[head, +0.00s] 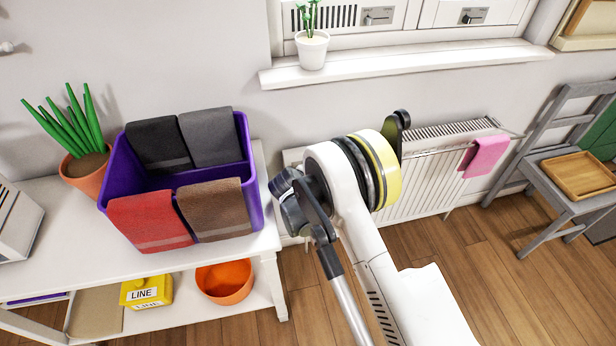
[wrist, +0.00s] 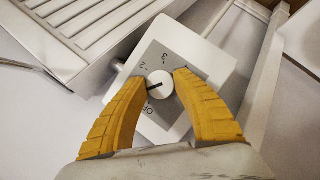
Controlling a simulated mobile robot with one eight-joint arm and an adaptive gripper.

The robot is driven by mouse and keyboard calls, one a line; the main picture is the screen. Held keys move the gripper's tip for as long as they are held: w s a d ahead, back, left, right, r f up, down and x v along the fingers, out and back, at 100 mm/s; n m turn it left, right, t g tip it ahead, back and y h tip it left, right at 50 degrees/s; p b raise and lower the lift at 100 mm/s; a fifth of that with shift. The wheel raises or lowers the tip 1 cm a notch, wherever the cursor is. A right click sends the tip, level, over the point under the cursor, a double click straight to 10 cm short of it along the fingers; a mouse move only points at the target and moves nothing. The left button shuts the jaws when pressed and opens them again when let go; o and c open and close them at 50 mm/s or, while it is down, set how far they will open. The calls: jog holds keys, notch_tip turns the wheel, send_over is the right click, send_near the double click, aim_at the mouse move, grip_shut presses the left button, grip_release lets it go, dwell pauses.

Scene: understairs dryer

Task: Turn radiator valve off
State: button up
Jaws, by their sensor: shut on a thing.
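A white radiator valve box (wrist: 186,50) with a grey dial plate shows in the wrist view, beside the ribbed radiator (wrist: 95,35). Its small round white knob (wrist: 160,84) has a black pointer line slanting to the lower left, between the 2 mark and the OFF mark. A 3 is printed above the 2. My gripper (wrist: 161,79) has its yellow fingers on either side of the knob and is shut on it. The left finger covers part of the dial scale. In the head view my arm hides the valve and gripper; the radiator (head: 430,185) shows behind it.
A pink cloth (head: 485,155) hangs over the radiator's right end. A grey chair (head: 545,185) with a wooden tray (head: 578,174) stands at right. A white bench (head: 60,230) with a purple bin (head: 250,165) stands at left. A windowsill (head: 420,62) juts out above.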

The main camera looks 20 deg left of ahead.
dwell(0.5)
jog(key=o, duration=1.2)
jog(key=shift+w, duration=0.1)
jog(key=v, duration=0.7)
jog(key=shift+s, duration=0.3)
